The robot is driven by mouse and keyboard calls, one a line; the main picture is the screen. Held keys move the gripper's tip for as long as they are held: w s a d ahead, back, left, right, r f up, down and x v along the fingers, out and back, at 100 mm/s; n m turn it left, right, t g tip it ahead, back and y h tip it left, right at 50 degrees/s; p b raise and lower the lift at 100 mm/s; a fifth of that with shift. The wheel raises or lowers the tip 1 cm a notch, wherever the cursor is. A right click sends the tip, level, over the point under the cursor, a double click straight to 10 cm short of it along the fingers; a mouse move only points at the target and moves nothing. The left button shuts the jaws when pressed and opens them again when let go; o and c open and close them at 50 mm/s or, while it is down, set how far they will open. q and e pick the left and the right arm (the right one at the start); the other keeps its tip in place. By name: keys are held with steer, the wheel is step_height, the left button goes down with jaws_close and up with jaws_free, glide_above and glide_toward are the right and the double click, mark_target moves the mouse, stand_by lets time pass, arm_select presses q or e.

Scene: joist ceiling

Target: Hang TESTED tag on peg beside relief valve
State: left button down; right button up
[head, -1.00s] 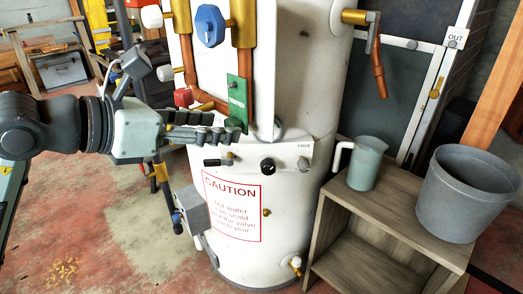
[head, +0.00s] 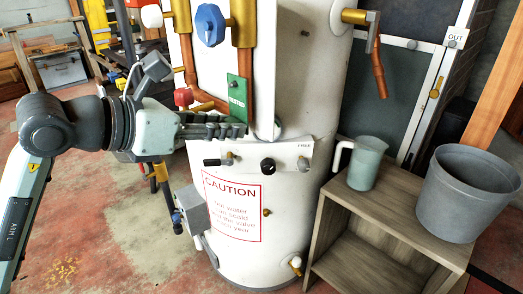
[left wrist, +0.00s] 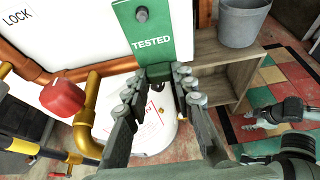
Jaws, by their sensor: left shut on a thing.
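The green TESTED tag (head: 237,88) hangs upright in front of the white tank, beside a copper pipe. It also shows in the left wrist view (left wrist: 168,22), with a dark round spot near its top; I cannot tell if this is a bare hole or a peg in it. My left gripper (head: 240,130) is shut on the tag's lower edge; its fingers also show in the left wrist view (left wrist: 160,76). A brass valve with a lever (head: 368,18), perhaps the relief valve, is at the tank's upper right. My right gripper (left wrist: 262,115) appears only in the left wrist view, its jaws unclear.
A blue-handled valve (head: 210,25) and copper pipes are close above the gripper. A red knob (left wrist: 62,97) and a brass pipe (left wrist: 88,115) are left of it. A wooden shelf (head: 400,205) with a jug (head: 367,165) and grey bucket (head: 470,190) stands right.

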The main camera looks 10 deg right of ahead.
arm_select(q)
steer(key=shift+s+a, duration=0.1)
steer(key=shift+a, duration=0.05)
steer(key=s+a+b, duration=0.2)
steer(key=s+a, duration=0.2)
steer(key=a, duration=0.1)
steer(key=shift+a, duration=0.25)
stand_by(0.6)
